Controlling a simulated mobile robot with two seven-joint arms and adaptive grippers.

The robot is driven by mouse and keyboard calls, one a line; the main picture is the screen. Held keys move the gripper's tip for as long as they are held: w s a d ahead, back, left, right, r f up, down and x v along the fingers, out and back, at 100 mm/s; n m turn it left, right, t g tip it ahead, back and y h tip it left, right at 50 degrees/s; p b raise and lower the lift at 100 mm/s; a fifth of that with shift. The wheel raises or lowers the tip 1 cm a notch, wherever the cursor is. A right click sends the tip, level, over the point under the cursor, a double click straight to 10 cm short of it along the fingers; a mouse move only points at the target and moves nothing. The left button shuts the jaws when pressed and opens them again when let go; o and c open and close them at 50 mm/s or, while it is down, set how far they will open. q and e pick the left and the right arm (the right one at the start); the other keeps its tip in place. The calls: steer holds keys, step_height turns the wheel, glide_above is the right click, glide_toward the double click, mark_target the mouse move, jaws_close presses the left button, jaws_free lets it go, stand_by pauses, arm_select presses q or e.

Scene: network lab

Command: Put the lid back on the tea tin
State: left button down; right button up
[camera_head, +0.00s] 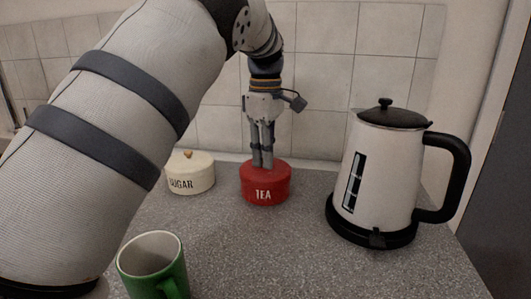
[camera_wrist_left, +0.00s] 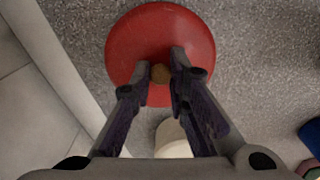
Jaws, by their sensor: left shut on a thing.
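The red tea tin (camera_head: 264,195) stands upright on the grey counter, its TEA label facing me. Its red lid (camera_head: 283,168) is at the top of the tin, with no clear gap in the head view; I cannot tell if it is fully seated. My left gripper (camera_head: 262,163) points straight down from above, shut on the lid's small wooden knob (camera_wrist_left: 160,73). The wrist view shows the round red lid (camera_wrist_left: 140,40) under the fingertips, hiding the tin's body. My right gripper is in neither view.
A cream sugar tin (camera_head: 191,176) stands just left of the tea tin. A white kettle with black handle (camera_head: 385,175) stands to the right. A green mug (camera_head: 152,268) is at the front left. The tiled wall (camera_head: 318,120) is close behind; counter between mug and kettle is clear.

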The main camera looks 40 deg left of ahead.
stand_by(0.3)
arm_select(q)
steer(key=c, duration=1)
jaws_free()
steer(key=shift+r, duration=0.1)
steer(key=shift+r+b, duration=0.3)
steer(key=shift+r, duration=3.1)
steer(key=shift+c, duration=0.5)
jaws_close()
steer(key=shift+f, duration=0.1)
steer(key=shift+f, duration=0.75)
